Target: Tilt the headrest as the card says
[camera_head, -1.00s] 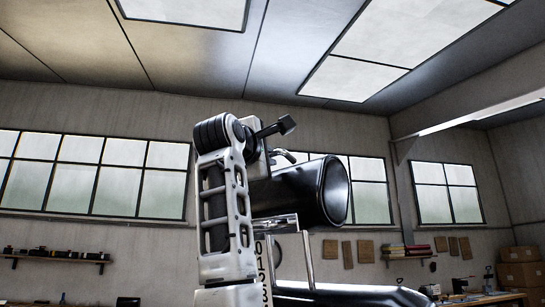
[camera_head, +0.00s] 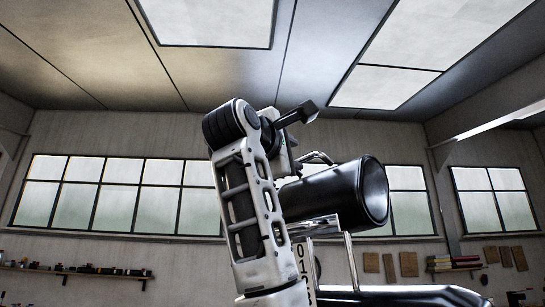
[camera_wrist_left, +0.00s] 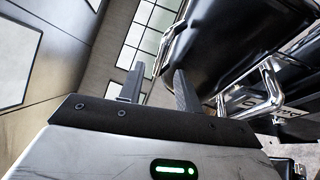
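The black padded headrest (camera_head: 335,195) with a shiny round end stands at the top of the barber chair in the head view. It appears large at the upper right of the left wrist view (camera_wrist_left: 225,40). A thin chrome bar shows above it, and chrome posts (camera_head: 350,255) below. A white strip with black digits (camera_head: 304,262) is partly hidden by my left arm. My left gripper (camera_head: 306,112) is above and left of the headrest. In the left wrist view its fingers (camera_wrist_left: 158,80) are apart with nothing between them. My right gripper and the card are not in view.
A chrome loop handle (camera_wrist_left: 265,88) lies right of my left fingers in the wrist view. The black chair back (camera_head: 400,297) is low in the head view. Wall shelves (camera_head: 75,270) and windows are far behind.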

